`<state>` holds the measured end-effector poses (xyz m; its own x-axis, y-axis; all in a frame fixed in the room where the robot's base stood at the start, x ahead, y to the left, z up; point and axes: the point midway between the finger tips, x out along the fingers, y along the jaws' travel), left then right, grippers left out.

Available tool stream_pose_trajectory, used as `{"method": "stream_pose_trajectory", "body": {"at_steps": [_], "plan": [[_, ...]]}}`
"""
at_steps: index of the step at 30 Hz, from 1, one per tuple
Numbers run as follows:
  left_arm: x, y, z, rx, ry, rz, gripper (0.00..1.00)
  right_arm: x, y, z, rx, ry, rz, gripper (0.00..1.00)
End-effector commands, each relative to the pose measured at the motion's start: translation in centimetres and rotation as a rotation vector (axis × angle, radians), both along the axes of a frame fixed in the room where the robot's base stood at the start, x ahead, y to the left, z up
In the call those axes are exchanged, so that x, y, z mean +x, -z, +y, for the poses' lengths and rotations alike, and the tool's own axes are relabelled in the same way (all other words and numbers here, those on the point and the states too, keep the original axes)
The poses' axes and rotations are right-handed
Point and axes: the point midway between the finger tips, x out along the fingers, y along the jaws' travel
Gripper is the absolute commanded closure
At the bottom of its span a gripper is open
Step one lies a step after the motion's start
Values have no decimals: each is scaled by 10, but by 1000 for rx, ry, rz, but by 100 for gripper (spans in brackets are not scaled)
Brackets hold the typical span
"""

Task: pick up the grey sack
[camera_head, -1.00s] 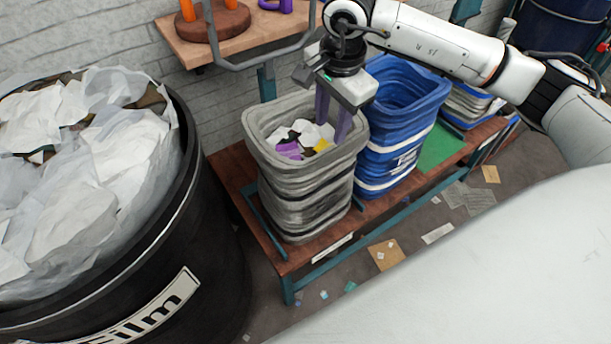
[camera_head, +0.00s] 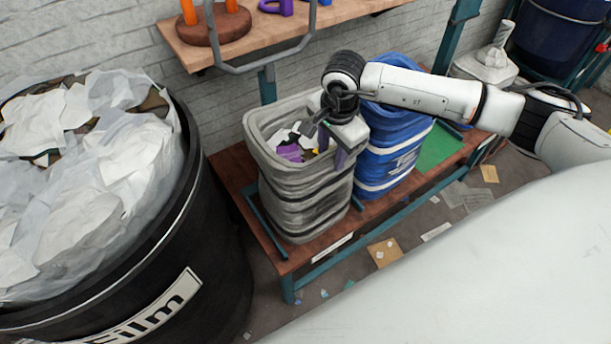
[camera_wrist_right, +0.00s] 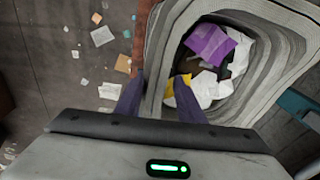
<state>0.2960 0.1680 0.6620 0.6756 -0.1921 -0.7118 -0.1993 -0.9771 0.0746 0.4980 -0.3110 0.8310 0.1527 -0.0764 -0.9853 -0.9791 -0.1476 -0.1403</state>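The grey sack (camera_head: 305,200) stands upright on a low wooden bench, open at the top, with purple, white and yellow scraps inside; it also shows in the right wrist view (camera_wrist_right: 275,15). My right gripper (camera_head: 335,152) is at the sack's right rim. In the right wrist view my right gripper (camera_wrist_right: 160,82) has its two purple fingers apart, one on the outer side of the rim and one over the opening, with the rim between them. Whether either finger touches the sack is unclear. My left gripper is not in view.
A blue sack (camera_head: 390,165) stands close on the right, partly behind my arm. A large black bin (camera_head: 215,230) full of white film stands at left. The bench (camera_head: 235,180) has teal legs. A shelf (camera_head: 340,12) and grey bent bar (camera_head: 262,68) are above.

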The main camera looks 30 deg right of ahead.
Motion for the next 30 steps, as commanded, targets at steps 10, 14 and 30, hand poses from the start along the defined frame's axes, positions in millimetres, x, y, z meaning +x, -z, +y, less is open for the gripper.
{"method": "stream_pose_trajectory", "body": {"at_steps": [10, 14, 30], "plan": [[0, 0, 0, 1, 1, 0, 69, 0, 0, 0, 0, 0, 0, 100], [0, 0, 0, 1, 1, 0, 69, 0, 0, 0, 0, -1, 0, 100], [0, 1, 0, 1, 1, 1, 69, 0, -1, 0, 0, -1, -1, 100]]}}
